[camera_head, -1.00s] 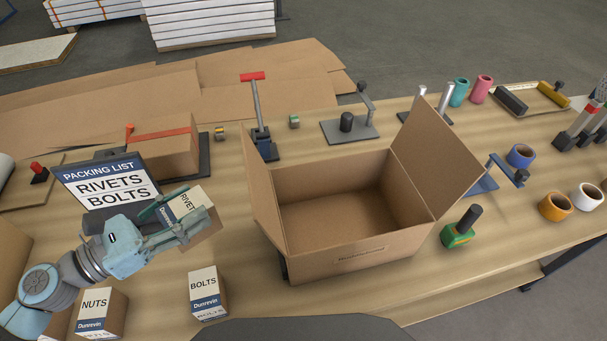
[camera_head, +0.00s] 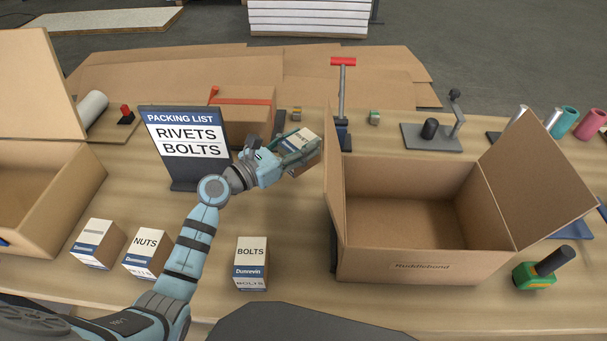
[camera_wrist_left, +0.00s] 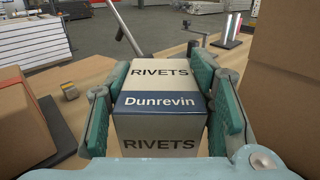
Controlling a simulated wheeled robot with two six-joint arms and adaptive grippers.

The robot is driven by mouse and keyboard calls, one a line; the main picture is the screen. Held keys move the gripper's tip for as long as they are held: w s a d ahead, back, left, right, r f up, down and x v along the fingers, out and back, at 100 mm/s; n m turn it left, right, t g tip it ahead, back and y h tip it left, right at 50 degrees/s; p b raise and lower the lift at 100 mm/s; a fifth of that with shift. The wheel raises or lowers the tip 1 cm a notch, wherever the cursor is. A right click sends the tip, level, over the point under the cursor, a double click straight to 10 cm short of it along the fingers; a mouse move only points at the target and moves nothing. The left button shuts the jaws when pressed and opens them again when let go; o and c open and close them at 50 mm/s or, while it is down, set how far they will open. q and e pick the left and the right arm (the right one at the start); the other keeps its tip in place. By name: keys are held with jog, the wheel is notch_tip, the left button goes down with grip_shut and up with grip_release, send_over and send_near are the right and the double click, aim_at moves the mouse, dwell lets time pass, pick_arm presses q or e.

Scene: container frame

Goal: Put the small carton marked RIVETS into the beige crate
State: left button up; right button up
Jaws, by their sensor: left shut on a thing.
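The RIVETS carton (camera_head: 303,140), white-labelled with a blue Dunrevin band, is in my left gripper (camera_head: 292,150), above the table left of the open brown box. In the left wrist view the carton (camera_wrist_left: 162,100) sits upright between both green finger pads, its top and front showing. An open beige box (camera_head: 50,207) with a raised flap stands at the left edge, partly cut off. An open brown cardboard box (camera_head: 395,262), marked Huddlebund and empty inside, stands right of centre with flaps spread. I cannot tell surely which is the beige crate. My right gripper is not in view.
A BOLTS carton (camera_head: 251,262), a NUTS carton (camera_head: 146,254) and another carton (camera_head: 97,243) stand at the front. A packing list sign (camera_head: 187,145) stands behind them. A red-handled tool (camera_head: 342,95) rises behind the brown box's left flap.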

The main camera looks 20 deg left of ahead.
pick_arm(q)
notch_tip(320, 180, down, 8)
jog(key=b, duration=0.3)
jog(key=shift+r, duration=0.4)
jog(key=o, duration=1.1)
jog(key=shift+f, duration=0.25)
jog(key=o, duration=0.5)
jog(key=shift+r, duration=0.1)
